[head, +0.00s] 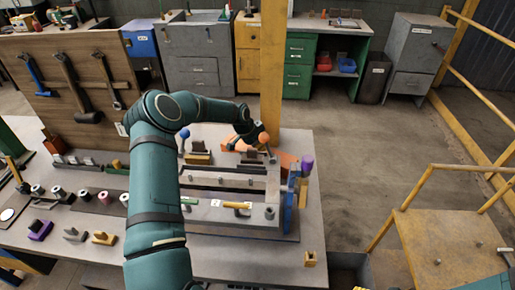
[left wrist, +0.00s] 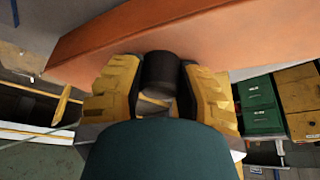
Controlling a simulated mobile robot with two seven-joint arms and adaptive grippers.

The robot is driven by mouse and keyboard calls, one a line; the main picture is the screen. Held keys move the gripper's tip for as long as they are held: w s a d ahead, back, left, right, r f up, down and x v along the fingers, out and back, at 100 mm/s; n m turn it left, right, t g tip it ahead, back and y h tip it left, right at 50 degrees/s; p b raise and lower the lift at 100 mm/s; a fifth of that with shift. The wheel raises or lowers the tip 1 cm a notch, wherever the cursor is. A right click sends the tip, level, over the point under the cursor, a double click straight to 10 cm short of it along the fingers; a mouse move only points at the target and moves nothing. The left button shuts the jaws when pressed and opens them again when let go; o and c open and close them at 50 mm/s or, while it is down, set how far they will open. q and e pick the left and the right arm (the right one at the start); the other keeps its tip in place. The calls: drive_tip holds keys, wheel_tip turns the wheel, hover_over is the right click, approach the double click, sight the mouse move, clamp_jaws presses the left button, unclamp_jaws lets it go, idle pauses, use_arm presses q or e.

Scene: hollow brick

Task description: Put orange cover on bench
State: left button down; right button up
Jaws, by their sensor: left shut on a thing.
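The orange cover (head: 287,160) shows in the head view at the far right of the bench (head: 230,272), partly hidden behind my arm and gripper. In the left wrist view the orange cover (left wrist: 200,42) fills the top as a broad slab. A dark round knob (left wrist: 159,72) sits against it. My left gripper (left wrist: 160,88) has its yellow fingers shut on this knob, one on each side. In the head view my left gripper (head: 267,152) is small, beside the cover. I cannot tell whether the cover touches the bench. My right gripper is not in view.
A grey frame-like fixture (head: 240,211) with a blue upright (head: 289,205) and a purple knob (head: 307,165) stands on the bench. Several small parts lie at the left. A yellow post (head: 272,70) rises behind. A yellow-railed platform (head: 445,245) is at the right.

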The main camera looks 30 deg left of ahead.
use_arm(q)
drive_tip(key=shift+f, duration=0.45)
drive_tip(key=shift+f, duration=0.15)
drive_tip(key=c, duration=0.7)
unclamp_jaws()
drive_tip(key=shift+a+r, duration=0.1)
drive_tip(key=shift+r, duration=0.35)
drive_tip(key=v, duration=1.1)
drive_tip(key=shift+s+r, duration=0.15)
drive_tip(key=shift+s, duration=0.05)
